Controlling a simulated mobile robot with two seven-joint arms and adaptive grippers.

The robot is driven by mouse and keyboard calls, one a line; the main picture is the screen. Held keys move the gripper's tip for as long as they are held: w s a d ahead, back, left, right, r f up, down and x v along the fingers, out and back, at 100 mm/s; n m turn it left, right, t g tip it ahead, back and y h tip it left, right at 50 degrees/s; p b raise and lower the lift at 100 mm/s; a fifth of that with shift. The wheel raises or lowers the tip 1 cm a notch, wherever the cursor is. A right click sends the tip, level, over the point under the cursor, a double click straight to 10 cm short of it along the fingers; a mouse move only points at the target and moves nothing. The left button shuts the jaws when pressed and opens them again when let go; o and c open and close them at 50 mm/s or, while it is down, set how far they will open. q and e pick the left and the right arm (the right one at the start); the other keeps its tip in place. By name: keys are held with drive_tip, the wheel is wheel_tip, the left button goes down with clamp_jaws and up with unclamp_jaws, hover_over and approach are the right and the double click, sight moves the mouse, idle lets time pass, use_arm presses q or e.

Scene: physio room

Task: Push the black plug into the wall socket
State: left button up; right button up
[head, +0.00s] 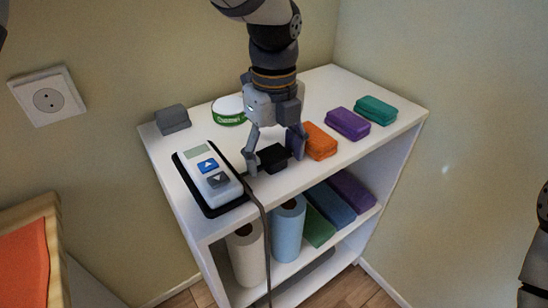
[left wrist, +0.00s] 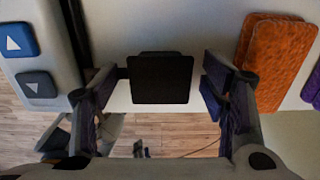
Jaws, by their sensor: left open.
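The black plug (head: 271,156) lies on the white shelf top near its front edge. My left gripper (head: 273,161) points down over it, with one finger on each side. In the left wrist view the plug (left wrist: 160,78) sits between the open fingers (left wrist: 158,88), with a visible gap on each side. The white wall socket (head: 47,97) is on the wall at the left, with nothing in it. A grey-brown cable (head: 263,220) hangs over the shelf's front edge close to the plug; where it joins is unclear. My right gripper is not visible.
A controller with arrow buttons (head: 212,178) lies left of the plug. A grey block (head: 173,119) and a green-and-white round tub (head: 228,110) stand behind. Orange (head: 320,141), purple (head: 347,123) and teal (head: 376,110) blocks lie right. Rolls and blocks fill the shelf below.

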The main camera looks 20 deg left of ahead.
sight(274, 155)
use_arm(q)
drive_tip(key=c, duration=1.2)
drive_tip(key=shift+w+r, duration=0.1)
drive_tip(key=shift+r, duration=0.4)
drive_tip(key=r, duration=0.3)
drive_tip(key=shift+s+r, duration=0.15)
drive_tip(key=shift+s, duration=0.15)
drive_tip(key=s+d+r+p, duration=0.1)
drive_tip(key=s+r, duration=0.7)
drive_tip(key=s, duration=0.5)
drive_tip(key=shift+s+d+r+p, duration=0.25)
drive_tip(key=shift+d+r+p, duration=0.05)
drive_tip(key=shift+d+r, duration=0.05)
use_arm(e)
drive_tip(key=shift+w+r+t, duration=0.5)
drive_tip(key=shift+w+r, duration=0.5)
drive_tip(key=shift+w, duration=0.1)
